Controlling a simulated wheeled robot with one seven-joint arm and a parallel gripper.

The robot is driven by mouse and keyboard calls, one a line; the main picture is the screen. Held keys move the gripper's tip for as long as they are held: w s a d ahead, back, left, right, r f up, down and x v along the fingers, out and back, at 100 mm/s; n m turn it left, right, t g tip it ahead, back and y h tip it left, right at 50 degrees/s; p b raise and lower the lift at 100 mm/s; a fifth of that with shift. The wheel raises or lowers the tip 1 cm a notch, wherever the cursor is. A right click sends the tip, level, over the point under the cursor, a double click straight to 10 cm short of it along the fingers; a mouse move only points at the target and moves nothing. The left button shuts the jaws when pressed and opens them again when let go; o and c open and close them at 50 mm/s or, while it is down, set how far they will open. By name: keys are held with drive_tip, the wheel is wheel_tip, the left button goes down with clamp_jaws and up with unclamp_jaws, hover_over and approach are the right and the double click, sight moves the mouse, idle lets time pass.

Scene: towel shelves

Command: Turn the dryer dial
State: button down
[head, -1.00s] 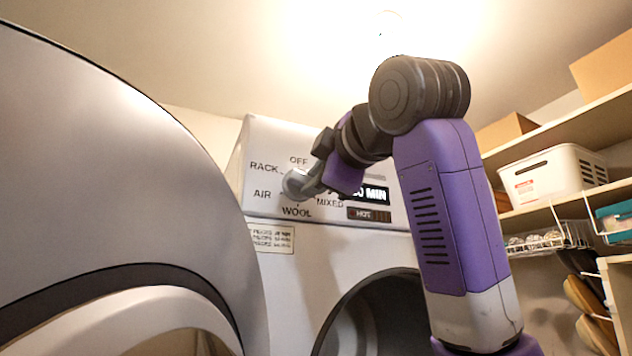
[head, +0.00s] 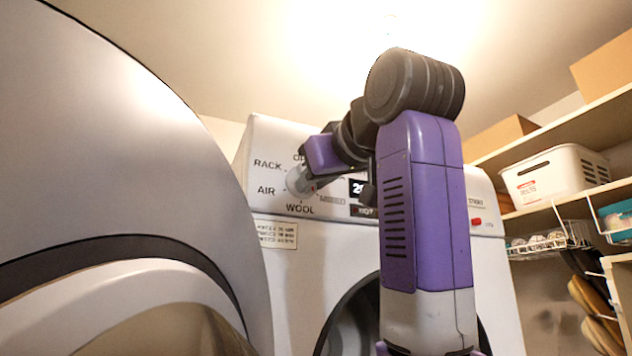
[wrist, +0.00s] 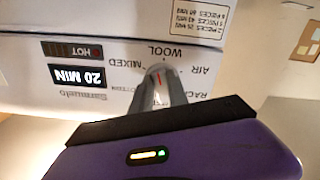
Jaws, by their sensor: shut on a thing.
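The dryer dial (head: 293,181) is a round grey knob on the white dryer's (head: 284,128) sloped panel, ringed by the words OFF, RACK, AIR, WOOL and MIXED. My gripper (head: 306,184) is shut on the dial's raised grip, reaching it from the right. In the wrist view, where the panel appears upside down, the fingers of my gripper (wrist: 160,88) are at the dial (wrist: 158,70), and a red mark shows between them. I cannot tell exactly which word the mark points at. The fingers hide part of the dial.
A display (wrist: 77,75) reads 20 MIN, beside a HOT label (wrist: 72,50). A large silver round-fronted machine (head: 140,170) fills the left foreground. Shelves with a white basket (head: 556,175) and cardboard boxes stand on the right.

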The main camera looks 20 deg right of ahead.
drive_tip(key=shift+a+f+m, duration=0.1)
drive_tip(key=shift+f+m, duration=0.05)
drive_tip(key=shift+m, duration=0.65)
drive_tip(key=shift+a+f+m, duration=0.1)
drive_tip(key=shift+m, duration=0.7)
drive_tip(key=c, duration=1.3)
unclamp_jaws()
drive_tip(key=shift+r, duration=0.15)
drive_tip(key=s+b, duration=0.3)
drive_tip(key=s, duration=0.5)
